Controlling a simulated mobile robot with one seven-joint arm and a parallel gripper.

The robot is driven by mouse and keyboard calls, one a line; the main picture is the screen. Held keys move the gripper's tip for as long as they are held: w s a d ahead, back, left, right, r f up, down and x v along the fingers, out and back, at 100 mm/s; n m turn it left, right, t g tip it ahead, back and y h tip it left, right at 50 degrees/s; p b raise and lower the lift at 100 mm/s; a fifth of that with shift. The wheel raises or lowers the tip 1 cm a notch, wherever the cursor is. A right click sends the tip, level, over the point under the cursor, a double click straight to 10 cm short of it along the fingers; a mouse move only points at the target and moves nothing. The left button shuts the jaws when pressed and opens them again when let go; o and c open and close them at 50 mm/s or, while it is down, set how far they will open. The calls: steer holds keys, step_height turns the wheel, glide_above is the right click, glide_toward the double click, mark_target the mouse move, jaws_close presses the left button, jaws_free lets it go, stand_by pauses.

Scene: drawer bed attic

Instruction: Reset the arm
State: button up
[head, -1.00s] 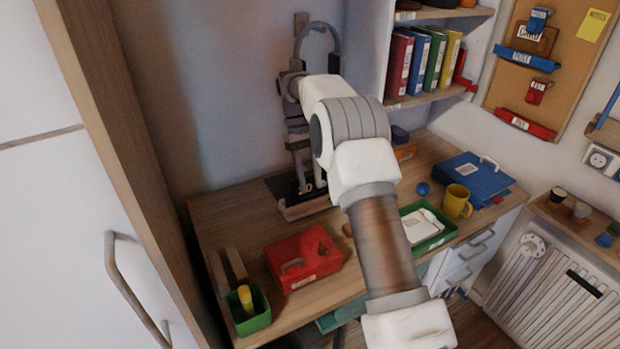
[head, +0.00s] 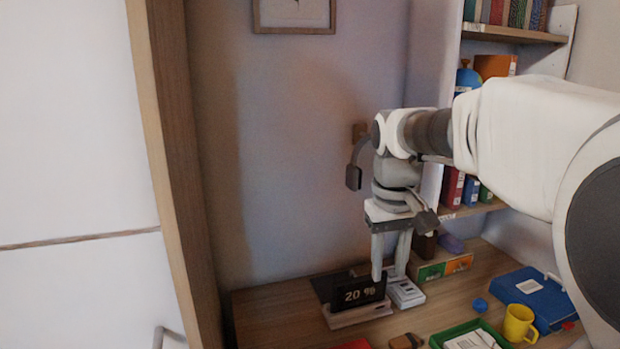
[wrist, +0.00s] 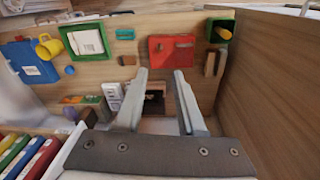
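My gripper (head: 390,258) points down above the back of the desk (head: 270,312) in the head view, in front of a dark display reading "20 %" (head: 359,293) on a light stand. In the wrist view my gripper (wrist: 158,72) shows two separated fingers with nothing between them. The display is only partly visible there, beyond the fingers. My arm reaches in from the right in the head view and covers part of the shelf.
A blue binder (head: 530,297), a yellow mug (head: 519,323) and a green tray (head: 470,336) stand at the right of the desk. A tall white cabinet (head: 70,150) borders the left.

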steer(key=s+f+m+t, duration=0.1)
steer(key=s+t, duration=0.3)
steer(key=s, duration=1.4)
steer(key=shift+s+d+f+m+t+y+p, duration=0.3)
steer(key=shift+s+d+f+m+t, duration=0.1)
steer(key=shift+f, duration=0.2)
steer(key=shift+o, duration=0.2)
steer(key=shift+w, duration=0.1)
